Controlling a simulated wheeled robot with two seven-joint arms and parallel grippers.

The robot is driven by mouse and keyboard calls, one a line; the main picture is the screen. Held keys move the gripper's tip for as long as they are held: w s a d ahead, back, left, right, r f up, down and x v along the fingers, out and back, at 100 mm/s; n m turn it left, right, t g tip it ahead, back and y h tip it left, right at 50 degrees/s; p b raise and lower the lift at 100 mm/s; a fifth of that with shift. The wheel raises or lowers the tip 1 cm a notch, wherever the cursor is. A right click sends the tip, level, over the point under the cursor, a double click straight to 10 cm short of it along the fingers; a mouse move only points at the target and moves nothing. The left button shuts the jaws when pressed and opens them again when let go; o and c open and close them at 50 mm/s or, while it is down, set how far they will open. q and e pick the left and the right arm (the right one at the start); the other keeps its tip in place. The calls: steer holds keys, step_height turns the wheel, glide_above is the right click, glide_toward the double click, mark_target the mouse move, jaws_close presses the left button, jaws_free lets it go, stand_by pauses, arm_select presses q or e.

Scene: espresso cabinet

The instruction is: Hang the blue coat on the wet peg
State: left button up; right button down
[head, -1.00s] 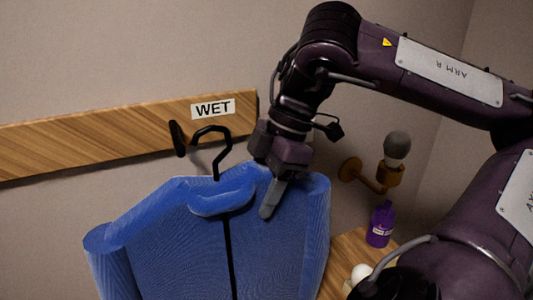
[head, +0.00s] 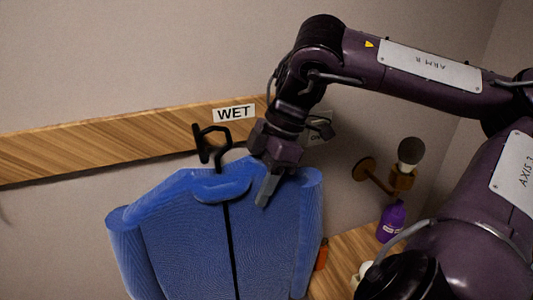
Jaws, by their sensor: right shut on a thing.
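The blue coat (head: 180,235) hangs upright on a dark hanger, in front of the wooden peg rail (head: 90,155). My right gripper (head: 268,190) is shut on the coat at its right shoulder, just beside the collar. The hanger's hook (head: 226,130) overlaps the dark wet peg (head: 199,140), below and left of the WET label (head: 234,113). I cannot tell whether the hook rests on the peg or is only in front of it. My left gripper is not in view.
A second label (head: 321,128) is partly hidden behind my right wrist. A wall lamp (head: 410,152), a purple bottle (head: 391,222) and an orange item (head: 322,255) are at the right, by a wooden surface (head: 345,260). The wall left of the coat is clear.

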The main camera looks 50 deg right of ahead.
steer(key=shift+w+a+r+p, duration=0.15)
steer(key=shift+w+a+p, duration=0.1)
steer(key=shift+a+p, duration=0.25)
steer(key=shift+w+a+r+p, duration=0.1)
steer(key=shift+w+a+p, duration=0.1)
steer(key=shift+a+p, duration=0.25)
steer(key=shift+w+a+f, duration=0.1)
steer(key=shift+f, duration=0.05)
steer(key=shift+f+b, duration=0.45)
steer(key=shift+f, duration=0.3)
steer(key=c, duration=0.5)
jaws_free()
steer(key=shift+f, duration=0.1)
